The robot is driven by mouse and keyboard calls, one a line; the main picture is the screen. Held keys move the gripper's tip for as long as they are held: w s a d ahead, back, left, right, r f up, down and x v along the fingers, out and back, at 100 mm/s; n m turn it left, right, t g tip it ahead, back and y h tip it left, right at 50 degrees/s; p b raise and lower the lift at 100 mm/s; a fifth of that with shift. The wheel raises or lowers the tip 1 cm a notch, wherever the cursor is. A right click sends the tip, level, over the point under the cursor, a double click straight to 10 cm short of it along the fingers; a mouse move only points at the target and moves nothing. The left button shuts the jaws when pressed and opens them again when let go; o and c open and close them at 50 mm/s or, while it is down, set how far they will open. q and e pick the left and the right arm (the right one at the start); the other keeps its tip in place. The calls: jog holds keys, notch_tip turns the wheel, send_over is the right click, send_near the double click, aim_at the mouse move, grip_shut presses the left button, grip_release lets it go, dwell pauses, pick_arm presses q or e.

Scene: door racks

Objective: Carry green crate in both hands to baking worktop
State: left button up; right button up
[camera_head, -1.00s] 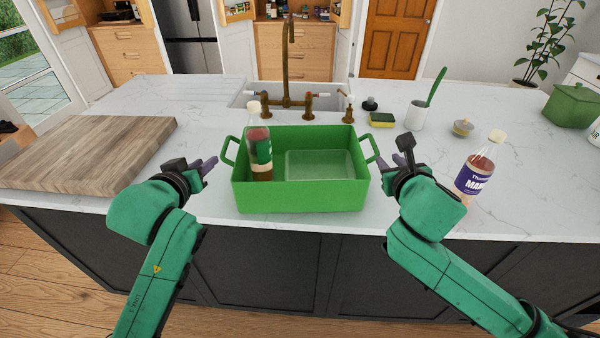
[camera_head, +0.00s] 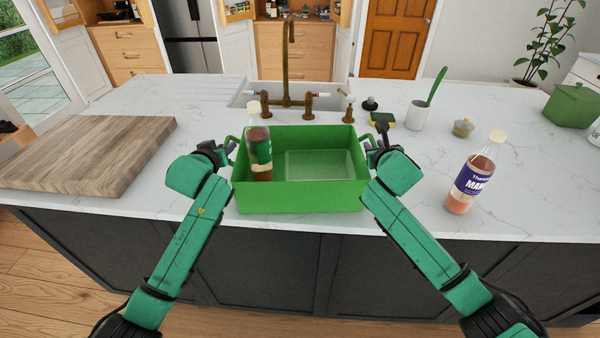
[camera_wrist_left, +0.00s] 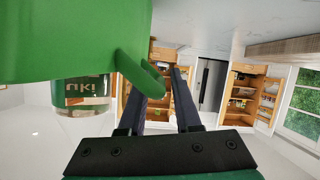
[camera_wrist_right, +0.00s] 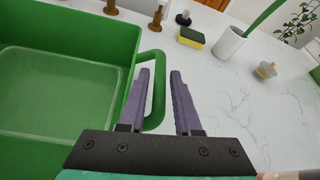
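The green crate (camera_head: 300,197) stands upright on the white marble worktop (camera_head: 420,215), in front of the sink. A bottle with a green label (camera_head: 259,150) stands inside it at the left. My left gripper (camera_head: 231,144) is at the left handle; in the left wrist view its fingers are apart, with the handle (camera_wrist_left: 142,75) at one finger. My right gripper (camera_head: 372,142) is at the right handle; in the right wrist view its fingers are apart, with the handle bar (camera_wrist_right: 158,95) between them. I cannot tell which surface is the baking worktop.
A wooden board (camera_head: 85,155) lies to the left. A bottle with a purple label (camera_head: 472,180) stands right of my right arm. The tap (camera_head: 287,70) rises behind the crate.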

pick_arm(q)
jog(key=shift+w, duration=0.25)
pick_arm(e)
jog(key=shift+w+f, duration=0.1)
jog(key=shift+w, duration=0.15)
pick_arm(q)
jog(key=shift+s, duration=0.1)
jog(key=shift+c, duration=0.7)
pick_arm(e)
jog(key=shift+s, duration=0.1)
jog(key=shift+c, duration=0.7)
pick_arm(q)
grip_shut()
pick_arm(e)
grip_shut()
